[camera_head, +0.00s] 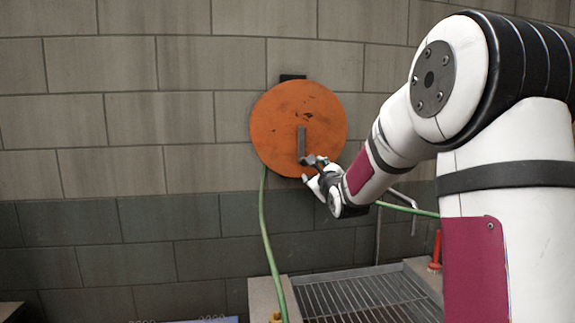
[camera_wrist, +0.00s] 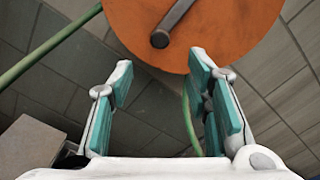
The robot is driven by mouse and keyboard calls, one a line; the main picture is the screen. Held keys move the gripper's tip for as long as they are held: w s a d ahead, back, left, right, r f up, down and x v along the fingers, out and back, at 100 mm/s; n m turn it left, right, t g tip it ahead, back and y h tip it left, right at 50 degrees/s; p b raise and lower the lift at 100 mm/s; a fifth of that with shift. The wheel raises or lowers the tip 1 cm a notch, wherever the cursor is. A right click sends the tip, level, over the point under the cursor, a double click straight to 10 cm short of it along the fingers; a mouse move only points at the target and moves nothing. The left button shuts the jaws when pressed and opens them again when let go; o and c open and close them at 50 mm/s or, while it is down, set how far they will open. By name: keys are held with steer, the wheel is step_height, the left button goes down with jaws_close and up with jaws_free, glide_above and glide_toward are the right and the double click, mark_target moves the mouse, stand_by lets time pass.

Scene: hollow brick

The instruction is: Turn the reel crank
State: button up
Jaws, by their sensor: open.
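The reel (camera_head: 275,125) is an orange disc mounted on the brick wall; its lower part also shows at the top of the wrist view (camera_wrist: 235,30). A dark crank arm (camera_head: 301,140) runs down from the reel's middle to near its lower edge. In the wrist view the crank (camera_wrist: 172,24) ends in a round knob, ahead of the fingers and between their lines. My gripper (camera_head: 312,178) is at the reel's lower edge, close to the crank's end. In the wrist view my gripper (camera_wrist: 158,85) has its teal-padded fingers wide apart with nothing between them.
A green hose (camera_head: 268,245) hangs down from the reel. Below stands a basin with a metal grating (camera_head: 360,298) and a pale rim. A grey pipe (camera_head: 405,200) and a red object (camera_head: 436,250) are right of it. The wall left of the reel is clear.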

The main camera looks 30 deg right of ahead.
glide_toward(303, 146)
steer(key=w+f, duration=0.2)
steer(key=w, duration=0.1)
steer(key=w+d+f, duration=0.1)
steer(key=w+f, duration=0.1)
steer(key=w, duration=0.1)
steer(key=shift+d+f, duration=0.2)
steer(key=shift+f, duration=0.2)
steer(key=shift+c, duration=0.3)
jaws_close()
